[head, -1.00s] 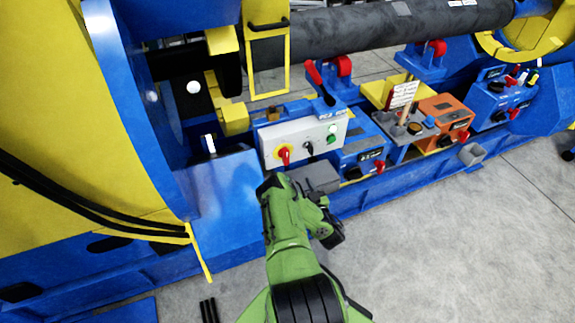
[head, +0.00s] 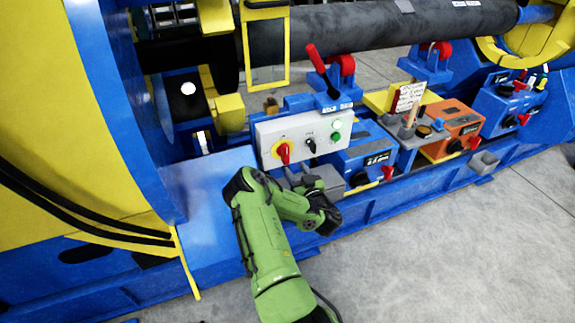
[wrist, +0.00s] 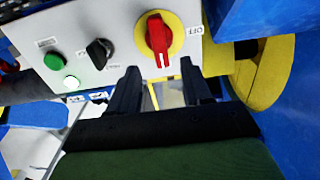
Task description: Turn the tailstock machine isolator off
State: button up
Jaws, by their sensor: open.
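A grey control panel (head: 318,125) carries a red rotary isolator handle (head: 284,153) on a yellow disc, a black selector (head: 310,145) and a green button (head: 336,137). In the wrist view the red handle (wrist: 158,38) is at top centre, with an OFF label (wrist: 194,30) beside it on the right. My gripper (wrist: 160,86) is open and empty, with its two dark fingers just below the handle in that view and not visibly touching it. No label tying this panel to the tailstock is readable.
A blue box with a red handle (head: 387,173) and an orange unit (head: 455,128) stand right of the panel. A red lever (head: 321,70) rises behind it. A large yellow and blue structure (head: 60,110) fills the left. The grey floor (head: 440,250) in front is clear.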

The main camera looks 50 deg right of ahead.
aim_at(287, 155)
jog(key=b+x, duration=0.1)
jog(key=x, duration=0.7)
jog(key=shift+r, duration=0.15)
grip_shut()
